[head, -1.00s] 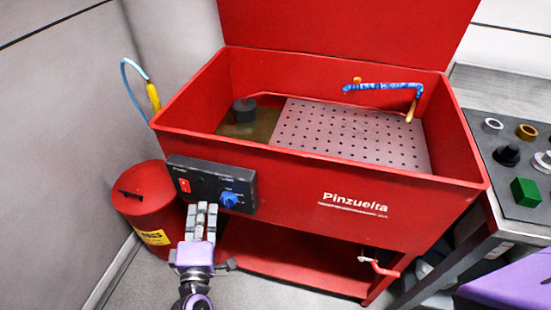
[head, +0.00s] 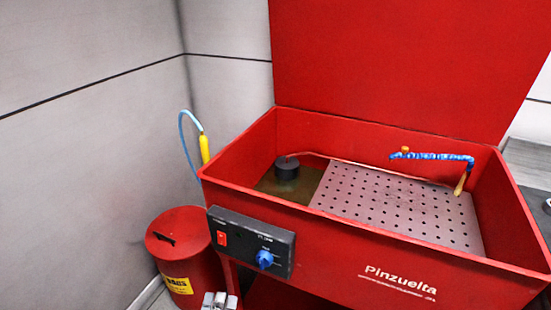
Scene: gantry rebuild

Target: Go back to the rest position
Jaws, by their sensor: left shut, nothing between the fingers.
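My left gripper (head: 219,301) shows only at the bottom edge of the head view, with its fingertips close together and nothing between them. It is below the black control panel (head: 250,241) of the red parts washer (head: 335,245), apart from the panel as far as I can see. The rest of my left arm is below the picture. My right gripper is not in view.
The washer's red lid (head: 400,65) stands open. Its basin holds a perforated plate (head: 400,205), a dark round pump (head: 287,168) and a blue hose spout (head: 432,157). A red bin (head: 186,250) stands left of it, near grey walls (head: 90,150).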

